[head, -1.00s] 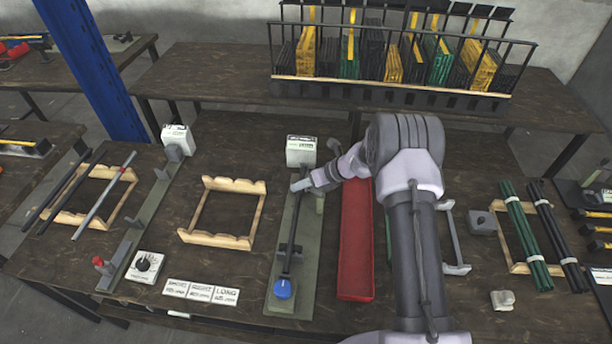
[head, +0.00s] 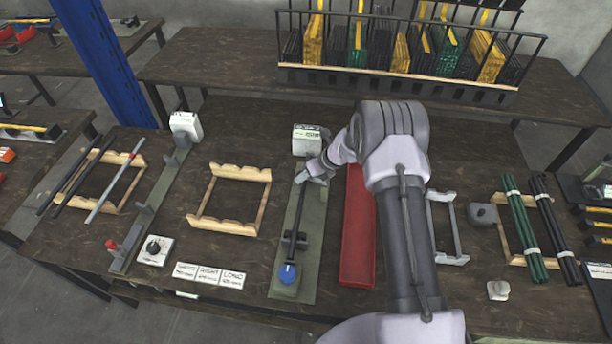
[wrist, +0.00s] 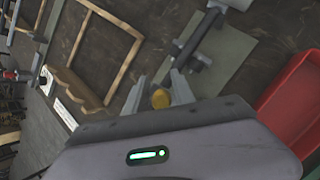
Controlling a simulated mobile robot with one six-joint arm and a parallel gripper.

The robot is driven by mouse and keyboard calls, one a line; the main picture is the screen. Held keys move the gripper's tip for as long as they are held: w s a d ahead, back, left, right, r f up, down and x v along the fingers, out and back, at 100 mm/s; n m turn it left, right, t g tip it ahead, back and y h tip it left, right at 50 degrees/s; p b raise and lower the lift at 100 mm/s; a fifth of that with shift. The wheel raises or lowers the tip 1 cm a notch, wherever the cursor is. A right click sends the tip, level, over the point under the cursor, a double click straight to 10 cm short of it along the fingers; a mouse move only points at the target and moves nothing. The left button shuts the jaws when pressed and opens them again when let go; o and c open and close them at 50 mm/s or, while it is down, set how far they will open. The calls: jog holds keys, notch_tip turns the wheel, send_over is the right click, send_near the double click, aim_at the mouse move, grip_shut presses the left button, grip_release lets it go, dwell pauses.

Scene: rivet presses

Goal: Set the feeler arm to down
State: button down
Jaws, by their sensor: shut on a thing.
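The feeler arm looks to be the slim dark rod (head: 296,208) above a long grey-green base plate (head: 309,265). It runs up from near a blue knob (head: 287,273) at the plate's front, past a dark block. My gripper (head: 304,178) is at the rod's upper end in the head view and hides that end. In the wrist view my gripper's two fingers (wrist: 160,92) are closed about a small round yellow part (wrist: 160,98), which I take to be the arm's tip. A dark rod (wrist: 192,40) and block lie beyond the fingers.
A white box (head: 307,140) stands at the plate's back end. A red tray (head: 357,260) lies close on the right. An empty wooden frame (head: 225,227) and label cards (head: 210,275) are on the left. A loaded rack (head: 400,85) stands behind.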

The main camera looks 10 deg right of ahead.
jog(key=c, duration=1.3)
grip_release()
jog(key=shift+d+f, duration=0.15)
jog(key=shift+d, duration=0.05)
jog(key=shift+r, duration=0.2)
jog(key=p+v, duration=0.3)
jog(key=v, duration=1.4)
jog(key=shift+s, duration=0.1)
jog(key=shift+c, duration=0.4)
